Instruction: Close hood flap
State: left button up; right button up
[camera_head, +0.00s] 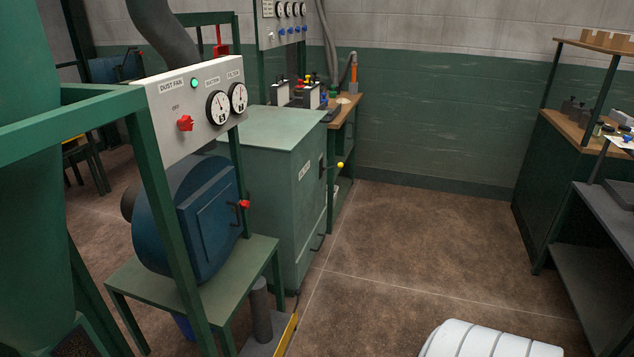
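I cannot make out a part that is clearly the hood flap. A blue drum-shaped housing (185,222) stands on a green stand at the left, with a flat rectangular panel on its front that looks shut. A red knob (244,204) sits at the right edge of the housing. Behind it is a green cabinet (283,165) with a yellow knob (340,165) at its right side. Above the housing, a grey "DUST FAN" panel (203,103) has a lit green lamp, a red switch and two gauges. Neither of my grippers is in view.
A green frame (75,120) crosses the near left. A wooden-topped workbench (347,108) stands by the back wall. A dark shelf unit (560,150) and a grey table (605,215) stand at the right. The brown floor (420,255) between is mostly clear.

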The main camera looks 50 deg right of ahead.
aim_at(285, 338)
jog(key=z, duration=1.5)
jog(key=i, duration=0.15)
